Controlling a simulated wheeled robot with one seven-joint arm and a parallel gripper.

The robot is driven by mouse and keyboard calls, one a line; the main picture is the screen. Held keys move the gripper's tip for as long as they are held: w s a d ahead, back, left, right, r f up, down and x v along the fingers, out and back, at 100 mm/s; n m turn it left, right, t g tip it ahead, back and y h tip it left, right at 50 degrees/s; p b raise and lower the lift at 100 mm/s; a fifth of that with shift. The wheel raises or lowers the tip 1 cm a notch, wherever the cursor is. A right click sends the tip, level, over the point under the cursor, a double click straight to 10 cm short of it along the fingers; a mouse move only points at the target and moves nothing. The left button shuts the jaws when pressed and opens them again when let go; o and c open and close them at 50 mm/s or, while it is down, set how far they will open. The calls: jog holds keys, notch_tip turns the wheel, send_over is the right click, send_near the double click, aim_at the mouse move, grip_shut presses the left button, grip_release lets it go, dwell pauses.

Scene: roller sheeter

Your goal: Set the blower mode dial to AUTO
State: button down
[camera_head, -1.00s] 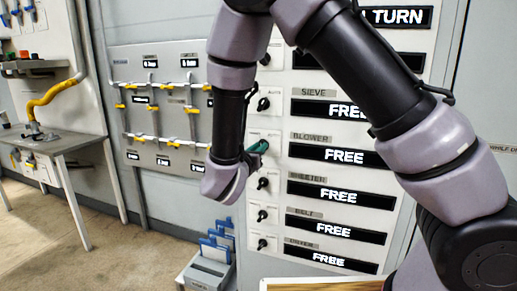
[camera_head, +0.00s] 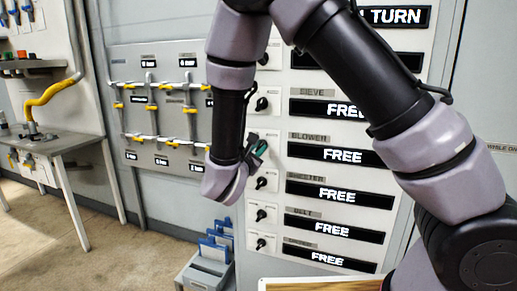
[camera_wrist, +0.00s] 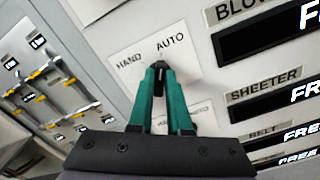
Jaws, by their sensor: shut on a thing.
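The blower mode dial (camera_wrist: 159,82) is a small black knob on a white plate marked HAND and AUTO. In the wrist view my gripper (camera_wrist: 160,72) has its two green fingers closed on the dial from both sides. The knob is mostly hidden between the fingertips, and its exact pointing direction is hard to tell. In the head view my gripper (camera_head: 259,148) is at the panel, left of the BLOWER label (camera_head: 309,137), and covers the dial. The blower display (camera_head: 343,155) reads FREE.
The sieve dial (camera_head: 262,104) is just above; the sheeter dial (camera_head: 261,183), belt dial (camera_head: 261,215) and another dial (camera_head: 261,243) are below. A valve panel (camera_head: 160,110) is to the left. A rack of blue-edged items (camera_head: 208,262) stands on the floor below.

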dwell(0.3)
jog(key=c, duration=0.9)
grip_release()
jog(key=shift+o, duration=0.2)
jog(key=shift+s, duration=0.15)
jog(key=v, duration=1)
jog(key=shift+s, duration=0.3)
jog(key=shift+a, duration=0.15)
